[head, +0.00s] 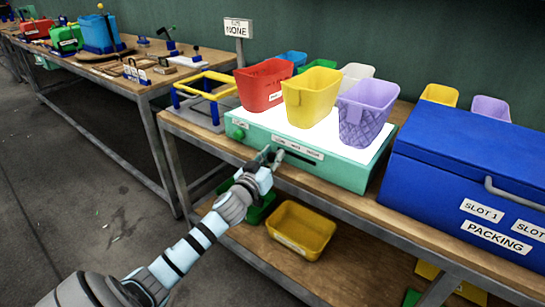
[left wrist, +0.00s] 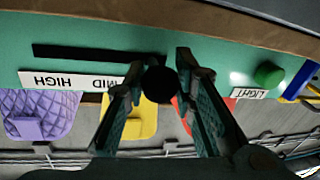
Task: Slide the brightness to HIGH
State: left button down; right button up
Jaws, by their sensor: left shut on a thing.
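The teal light box (head: 345,174) has a glowing white top and a dark horizontal slot (head: 305,164) in its front. A white label strip (head: 298,147) lies along the slot. In the left wrist view, upside down, the label reads HIGH (left wrist: 53,79) at the left and MID (left wrist: 105,83) nearer the fingers; the rest is hidden. A round black slider knob (left wrist: 160,83) sits at the slot's right end there, the end away from HIGH. My left gripper (head: 270,156) is shut on the knob, one finger on each side. My right gripper is not in view.
Red (head: 262,86), yellow (head: 311,98) and purple (head: 367,112) bins stand on the lit top. A green button (left wrist: 269,74) labelled LIGHT is left of the slot in the head view. A blue packing chest (head: 470,150) stands to the right. A sign (head: 238,28) reads NONE.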

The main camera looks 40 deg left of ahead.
pick_arm(q)
jog(key=d+p, duration=0.1)
jog(key=d, duration=0.8)
jog(key=shift+w+d+p, duration=0.15)
jog(key=shift+d+p, duration=0.1)
jog(key=shift+p, duration=0.15)
jog(key=shift+d, duration=0.35)
jog(key=shift+f, duration=0.1)
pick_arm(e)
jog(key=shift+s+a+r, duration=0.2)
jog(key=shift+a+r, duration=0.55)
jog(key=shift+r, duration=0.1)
